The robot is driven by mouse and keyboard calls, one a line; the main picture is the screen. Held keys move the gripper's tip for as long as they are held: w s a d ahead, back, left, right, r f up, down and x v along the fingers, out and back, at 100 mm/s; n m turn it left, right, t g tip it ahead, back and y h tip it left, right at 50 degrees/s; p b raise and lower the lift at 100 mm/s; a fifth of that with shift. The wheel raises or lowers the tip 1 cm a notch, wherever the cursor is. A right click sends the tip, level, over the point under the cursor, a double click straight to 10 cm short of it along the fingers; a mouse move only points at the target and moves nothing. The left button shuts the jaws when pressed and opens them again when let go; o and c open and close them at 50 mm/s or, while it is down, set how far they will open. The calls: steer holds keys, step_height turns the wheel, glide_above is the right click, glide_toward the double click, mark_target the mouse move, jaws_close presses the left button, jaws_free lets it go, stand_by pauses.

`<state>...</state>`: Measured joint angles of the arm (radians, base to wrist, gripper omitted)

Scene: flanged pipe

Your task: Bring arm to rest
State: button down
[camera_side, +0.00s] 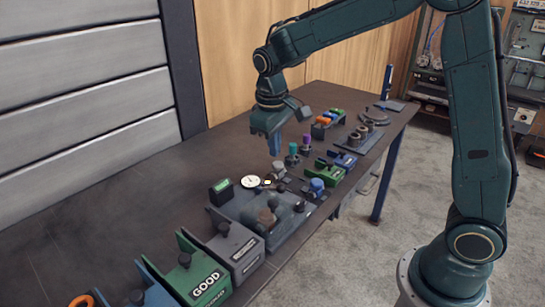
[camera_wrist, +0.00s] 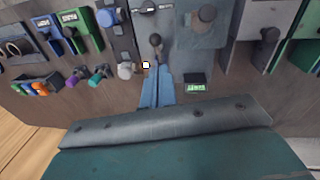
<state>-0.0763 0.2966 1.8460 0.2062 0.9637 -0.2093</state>
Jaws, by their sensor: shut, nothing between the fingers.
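My gripper (camera_side: 275,150) hangs from the dark green arm above the far side of the bench (camera_side: 130,210), pointing down. In the wrist view its blue fingers (camera_wrist: 157,88) are together with nothing between them. In the side view the fingers are above and behind the round white dial gauge (camera_side: 250,182); the gap to the bench is hard to judge. A grey fixture (camera_side: 228,207) with pipe-like parts stands in front of the fingers. It shows at the top of the wrist view too.
Green and purple-topped pieces (camera_side: 292,155) stand close right of the fingers. A rack with orange and blue items (camera_side: 325,122) is farther back. Bins, one marked GOOD (camera_side: 200,280), line the near end. The bench's left rear surface is bare.

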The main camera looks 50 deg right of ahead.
steer(key=s+r+t, duration=0.3)
steer(key=s+r, duration=0.6)
steer(key=s, duration=0.3)
steer(key=s+m+t+y, duration=0.1)
steer(key=s+t, duration=0.1)
steer(key=s, duration=1)
steer(key=shift+a+f, duration=0.2)
steer(key=shift+f, duration=0.05)
